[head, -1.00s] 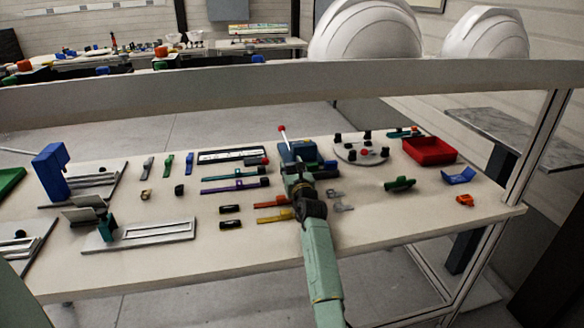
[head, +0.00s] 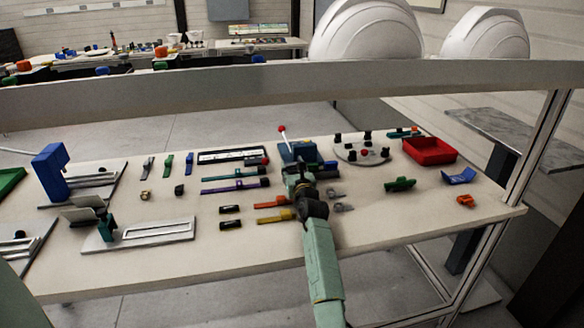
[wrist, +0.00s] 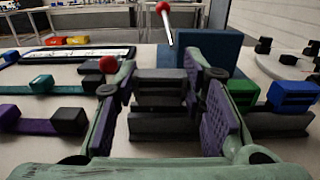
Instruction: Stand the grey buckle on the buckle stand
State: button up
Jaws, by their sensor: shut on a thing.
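The grey buckle (wrist: 160,84) is a dark grey slotted block between the fingers in the wrist view. My gripper (wrist: 158,112) is shut on it from left and right with its purple pads. A long dark bar (wrist: 275,123), which looks like the buckle stand, runs behind and below the fingers. A green buckle (wrist: 242,95) and a blue buckle (wrist: 292,95) stand on its right part. The grey buckle is over the bar's left part, upright; I cannot tell whether it touches. In the head view my gripper (head: 298,182) hides the grey buckle and most of the stand.
A blue box (head: 298,152) with a red-knobbed lever stands just behind the stand. Purple strips (head: 228,187) and orange and yellow ones lie to the left. Grey clips (head: 342,207) and a dark green part (head: 400,184) lie to the right. A red bin (head: 430,151) is farther right.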

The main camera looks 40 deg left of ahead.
jog(key=shift+d+f, duration=0.1)
jog(key=shift+f, duration=0.35)
jog(key=shift+s+f, duration=0.1)
jog(key=shift+f, duration=0.35)
jog(key=o, duration=1.1)
jog(key=shift+c, duration=0.2)
jog(key=shift+s, duration=0.1)
jog(key=v, duration=0.4)
jog(key=r+v, duration=0.1)
jog(key=v, duration=0.1)
jog(key=shift+s+d, duration=0.1)
jog(key=shift+d, duration=0.3)
jog(key=shift+s+d+r, duration=0.4)
